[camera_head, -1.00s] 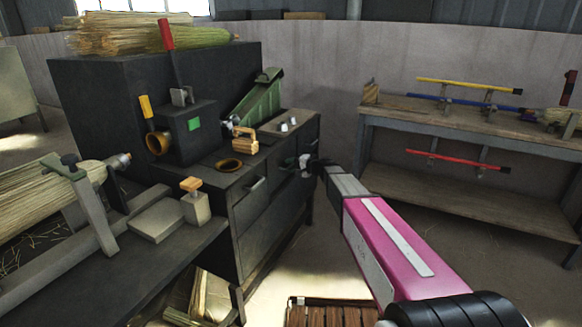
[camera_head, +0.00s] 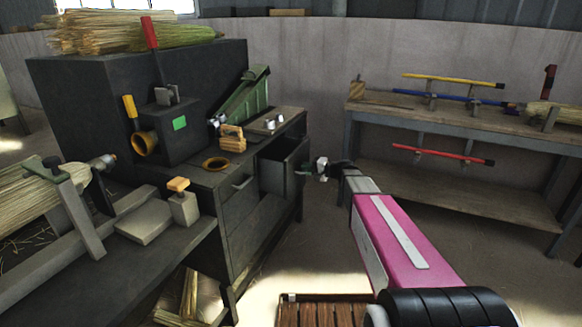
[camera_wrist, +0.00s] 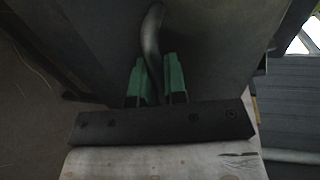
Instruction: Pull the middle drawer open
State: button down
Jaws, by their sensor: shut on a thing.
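The middle drawer (camera_head: 297,162) sits in the upper part of the dark cabinet, right of a shut drawer with a pale handle. It stands out from the cabinet, with its dark inside showing behind the front. My gripper (camera_head: 309,173) is at the outer face of this drawer, shut on its handle. In the wrist view the curved grey handle (camera_wrist: 152,42) runs between the green-padded fingers (camera_wrist: 154,82), with the drawer front behind them.
A workbench (camera_head: 440,120) with coloured broom handles stands at the right. A slatted wooden platform (camera_head: 318,314) lies at the bottom. Floor in front of the drawer is clear.

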jog(key=f+v, duration=0.1)
jog(key=v, duration=0.7)
jog(key=shift+f, duration=0.25)
jog(key=shift+d, duration=0.1)
jog(key=c, duration=1.2)
grip_release()
jog(key=v, duration=1)
jog(key=shift+s+d+r, duration=0.15)
jog(key=shift+d, duration=0.2)
